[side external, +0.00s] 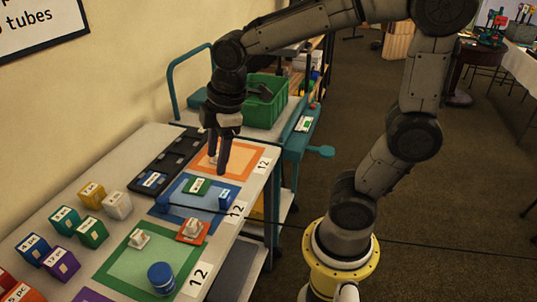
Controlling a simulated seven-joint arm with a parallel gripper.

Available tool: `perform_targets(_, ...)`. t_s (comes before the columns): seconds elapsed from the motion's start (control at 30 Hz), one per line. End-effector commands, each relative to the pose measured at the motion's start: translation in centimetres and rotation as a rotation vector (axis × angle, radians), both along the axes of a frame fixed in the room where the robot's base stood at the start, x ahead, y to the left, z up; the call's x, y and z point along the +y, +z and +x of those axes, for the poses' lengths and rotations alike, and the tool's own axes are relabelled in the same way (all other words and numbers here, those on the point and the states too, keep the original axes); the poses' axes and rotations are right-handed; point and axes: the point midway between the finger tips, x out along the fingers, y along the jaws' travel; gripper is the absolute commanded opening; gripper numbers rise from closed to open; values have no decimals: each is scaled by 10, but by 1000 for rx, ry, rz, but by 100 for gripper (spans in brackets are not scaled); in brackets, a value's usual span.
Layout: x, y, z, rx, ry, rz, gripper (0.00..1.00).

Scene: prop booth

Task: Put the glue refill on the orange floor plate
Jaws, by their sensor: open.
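An orange-bordered plate (236,178) lies at the far end of the table. My gripper (217,160) points down over it, with its dark fingers apart. A small pale object (213,157) shows by the fingers, low over or on this plate. It is partly hidden, and I cannot tell whether it touches the fingers or whether it is the glue refill. A smaller orange-red tile (204,238) with a white piece (192,228) on it lies at the edge of the green plate.
A blue plate (180,210) holds a green block (195,186) and a blue block (224,200). A green plate (120,270) holds a blue cylinder (161,278) and a white piece (139,239). Several coloured boxes stand left; a dark tray (150,181) lies behind. A green crate (265,103) is beyond.

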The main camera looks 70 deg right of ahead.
Motion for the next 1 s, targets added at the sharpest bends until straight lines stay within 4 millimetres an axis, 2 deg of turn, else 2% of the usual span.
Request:
perform_targets(0.03, -4, 12, -22, -51, -123, 34, 56)
perform_targets(0.1, -7, 20, -48, -105, -297, 89, 56)
perform_targets(0.2, -11, 24, -79, -169, -506, 169, 56)
perform_targets(0.33, -13, 21, -105, -218, -686, 247, 56)
perform_targets(0.5, -14, 19, -116, -238, -774, 289, 56)
perform_targets(1.0, -14, 19, -116, -236, -775, 289, 56)
